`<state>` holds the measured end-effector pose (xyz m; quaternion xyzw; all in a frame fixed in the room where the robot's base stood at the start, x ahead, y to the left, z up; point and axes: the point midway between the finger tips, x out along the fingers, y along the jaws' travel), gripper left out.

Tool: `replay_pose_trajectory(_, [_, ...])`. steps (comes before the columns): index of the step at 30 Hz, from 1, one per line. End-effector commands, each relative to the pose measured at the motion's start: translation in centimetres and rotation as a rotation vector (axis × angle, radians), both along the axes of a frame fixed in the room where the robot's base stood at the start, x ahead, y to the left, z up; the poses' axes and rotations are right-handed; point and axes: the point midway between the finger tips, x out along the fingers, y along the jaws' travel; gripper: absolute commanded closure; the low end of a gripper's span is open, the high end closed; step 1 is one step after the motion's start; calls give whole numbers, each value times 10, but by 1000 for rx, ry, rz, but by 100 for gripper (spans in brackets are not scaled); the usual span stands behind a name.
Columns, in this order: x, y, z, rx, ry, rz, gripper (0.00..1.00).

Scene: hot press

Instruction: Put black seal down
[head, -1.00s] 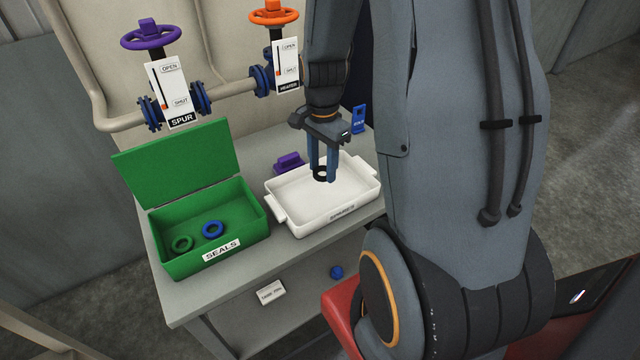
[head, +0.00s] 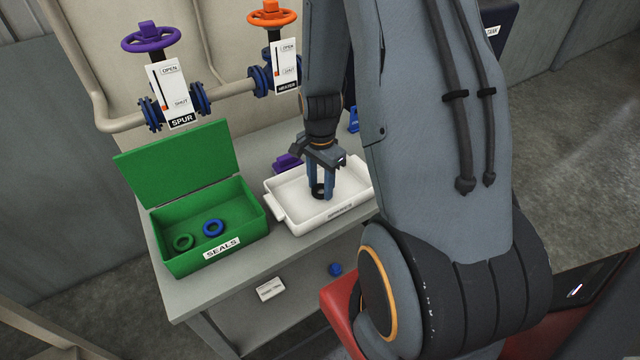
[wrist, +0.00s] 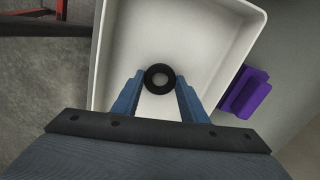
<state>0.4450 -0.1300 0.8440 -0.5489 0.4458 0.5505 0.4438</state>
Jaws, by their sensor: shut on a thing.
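The black seal (head: 318,190) is a small ring between the fingertips of my gripper (head: 322,187). My gripper is shut on it and points down inside the white tray (head: 292,205). In the wrist view the seal (wrist: 160,77) sits between the two blue fingers, with the tray floor behind it. I cannot tell whether the seal touches the tray floor.
An open green box (head: 172,262) labelled SEALS stands left of the tray, with a green ring (head: 183,242) and a blue ring (head: 213,228) inside. A purple block (head: 287,163) lies behind the tray. Valves with purple (head: 160,36) and orange (head: 272,14) handwheels stand behind the bench.

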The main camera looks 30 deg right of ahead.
Motion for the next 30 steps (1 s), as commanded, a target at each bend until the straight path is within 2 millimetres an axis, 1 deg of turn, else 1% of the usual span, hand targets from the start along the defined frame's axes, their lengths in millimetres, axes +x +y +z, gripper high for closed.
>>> replay_pose_trajectory(4, [0,0,-3,0,1,0,82])
replay_pose_trajectory(5, [0,0,-3,0,0,0,57])
replay_pose_trajectory(6, [0,0,-3,0,0,0,51])
replay_pose_trajectory(8, [0,0,-3,0,0,0,42])
replay_pose_trajectory(16, [0,0,-2,0,0,0,42])
replay_pose_trajectory(20, [1,0,3,-1,-1,0,42])
replay_pose_trajectory(23, [1,0,11,-1,-2,0,42])
replay_pose_trajectory(26, [1,0,24,-1,-3,0,42])
replay_pose_trajectory(30, [2,0,45,-1,-4,0,42])
